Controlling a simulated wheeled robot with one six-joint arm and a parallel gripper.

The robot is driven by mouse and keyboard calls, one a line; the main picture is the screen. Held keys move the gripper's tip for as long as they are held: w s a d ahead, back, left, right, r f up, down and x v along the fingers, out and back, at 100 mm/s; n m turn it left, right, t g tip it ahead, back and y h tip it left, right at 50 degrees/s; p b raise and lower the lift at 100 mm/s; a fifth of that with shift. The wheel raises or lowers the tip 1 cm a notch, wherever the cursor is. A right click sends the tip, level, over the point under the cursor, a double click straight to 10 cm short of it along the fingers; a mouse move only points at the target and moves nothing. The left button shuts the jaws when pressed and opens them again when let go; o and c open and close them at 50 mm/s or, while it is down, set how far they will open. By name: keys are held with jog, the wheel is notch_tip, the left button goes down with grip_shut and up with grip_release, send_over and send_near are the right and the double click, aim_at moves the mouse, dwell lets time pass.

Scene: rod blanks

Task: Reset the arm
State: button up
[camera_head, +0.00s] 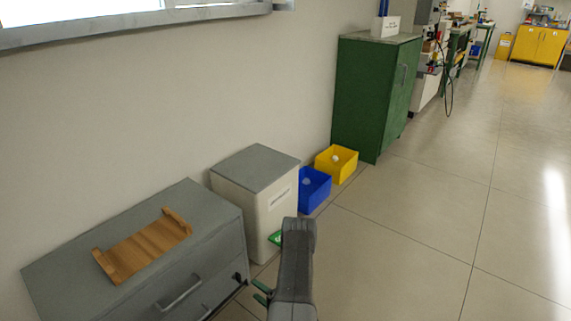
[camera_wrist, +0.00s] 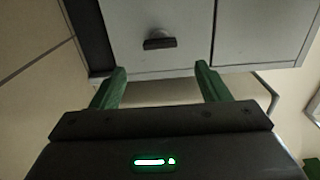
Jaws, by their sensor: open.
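Beyond the fingertips is a grey drawer front with a dark handle (camera_wrist: 160,43); I cannot tell the exact gap. In the head view the green fingers (camera_head: 264,292) show in part beside my dark arm.
A wooden tray (camera_head: 146,249) lies on the low grey drawer cabinet (camera_head: 62,262) at left. A white bin with a grey lid (camera_head: 256,166), a blue box (camera_head: 314,191), a yellow box (camera_head: 346,172) and a green cabinet (camera_head: 365,95) line the wall. The floor at right is clear.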

jog(key=b+x, duration=0.2)
jog(key=x, duration=0.6)
jog(key=shift+w+a, duration=0.2)
jog(key=shift+a, duration=0.05)
jog(key=p+v, duration=0.4)
jog(key=v, duration=1)
jog(key=w+a+n+b, duration=0.4)
jog(key=w+a+n, duration=0.4)
jog(key=a+n, duration=0.3)
jog(key=shift+r+n, duration=0.25)
jog(key=shift+n, duration=2.05)
jog(key=shift+w, duration=0.15)
